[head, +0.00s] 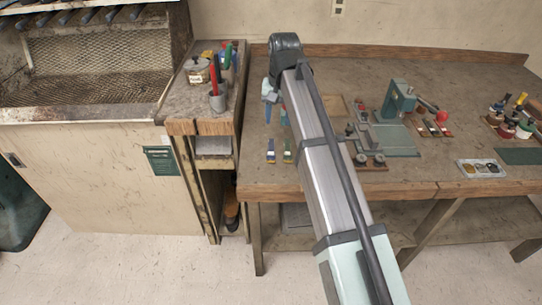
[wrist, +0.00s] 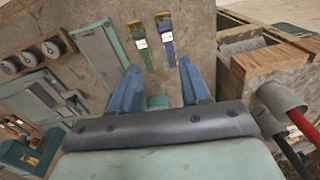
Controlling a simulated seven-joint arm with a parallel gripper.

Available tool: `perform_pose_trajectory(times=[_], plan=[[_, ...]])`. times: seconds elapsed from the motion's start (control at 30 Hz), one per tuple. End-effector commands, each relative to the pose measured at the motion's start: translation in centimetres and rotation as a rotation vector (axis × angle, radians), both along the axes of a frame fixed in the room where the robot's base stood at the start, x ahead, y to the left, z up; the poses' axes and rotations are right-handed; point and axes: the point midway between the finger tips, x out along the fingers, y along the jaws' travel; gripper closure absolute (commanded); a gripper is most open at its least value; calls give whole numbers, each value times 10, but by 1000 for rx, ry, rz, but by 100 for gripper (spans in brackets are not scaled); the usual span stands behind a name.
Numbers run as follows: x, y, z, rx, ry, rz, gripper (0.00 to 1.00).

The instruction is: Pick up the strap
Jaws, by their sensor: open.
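Two short straps lie side by side near the workbench's front left edge: a blue one (head: 270,151) and a green one (head: 288,151), each with yellow and white parts. In the wrist view the green strap (wrist: 140,46) is left and the blue strap (wrist: 165,40) is right, both just beyond the fingertips. My gripper (head: 275,122) has blue fingers and is over the bench, behind the straps in the head view. In the wrist view my gripper (wrist: 158,66) is open, fingers apart, with no strap between them. Its height above the bench is unclear.
A teal press (head: 398,100) and a fixture with round knobs (head: 370,160) stand right of my arm. A side shelf (head: 205,128) at left holds a cup with a red-handled tool (head: 217,102). A small tray (head: 481,168) lies at the right.

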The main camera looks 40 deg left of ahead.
Motion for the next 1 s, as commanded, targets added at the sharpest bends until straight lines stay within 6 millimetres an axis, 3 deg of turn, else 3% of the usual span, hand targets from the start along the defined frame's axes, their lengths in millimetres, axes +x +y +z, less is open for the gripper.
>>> perform_pose_trajectory(times=[0.1, 0.2, 0.37, 0.73, 1.0], plan=[[-19, 7, -1, -34, -12, 33, 53], [-25, 8, -2, -48, -19, 44, 53], [-27, 8, -17, -54, -20, 47, 53], [-27, 8, -75, -52, -19, 47, 53], [-26, 8, -88, -50, -20, 46, 53]])
